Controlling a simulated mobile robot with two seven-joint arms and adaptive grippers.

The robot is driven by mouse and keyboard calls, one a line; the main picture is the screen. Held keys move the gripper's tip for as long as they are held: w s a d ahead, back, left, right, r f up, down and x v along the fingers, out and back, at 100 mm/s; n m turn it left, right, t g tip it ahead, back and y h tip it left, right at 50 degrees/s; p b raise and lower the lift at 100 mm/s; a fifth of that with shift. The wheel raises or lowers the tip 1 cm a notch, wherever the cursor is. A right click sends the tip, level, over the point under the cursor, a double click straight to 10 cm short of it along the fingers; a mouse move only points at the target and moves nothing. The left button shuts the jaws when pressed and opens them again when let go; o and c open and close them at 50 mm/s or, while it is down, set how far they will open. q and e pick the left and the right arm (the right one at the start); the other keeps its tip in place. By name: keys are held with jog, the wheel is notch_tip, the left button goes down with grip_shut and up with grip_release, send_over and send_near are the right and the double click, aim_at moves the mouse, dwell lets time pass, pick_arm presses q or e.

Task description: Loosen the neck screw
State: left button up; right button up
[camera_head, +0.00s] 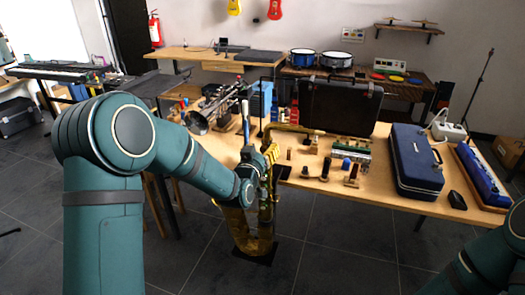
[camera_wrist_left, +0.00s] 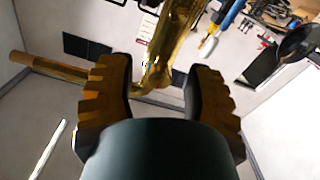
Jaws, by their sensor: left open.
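A gold saxophone (camera_head: 245,232) stands upright at the front edge of the table, its bell low. Its curved neck (camera_head: 292,128) reaches right from the top. My left gripper (camera_head: 268,153) is at the top of the body, by the neck joint. In the left wrist view, my open left gripper (camera_wrist_left: 157,76) has one ribbed finger on each side of the brass joint, with gaps visible. The neck (camera_wrist_left: 45,67) runs off to the left there. The neck screw cannot be made out clearly. My right gripper is out of view.
A black mouse (camera_head: 457,200) lies at the right. The floor in front is clear.

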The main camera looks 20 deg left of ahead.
pick_arm(q)
grip_shut()
dwell(0.5)
jog(key=n, duration=0.5)
jog(key=shift+n, duration=0.3)
jog(key=n, duration=0.5)
jog(key=shift+w, duration=0.1)
jog(key=n, duration=0.4)
jog(key=shift+n, duration=0.4)
jog(key=n, duration=0.3)
jog(key=shift+a+n, duration=0.1)
jog(key=shift+n, duration=0.3)
jog(key=n, duration=0.6)
jog(key=shift+n, duration=0.4)
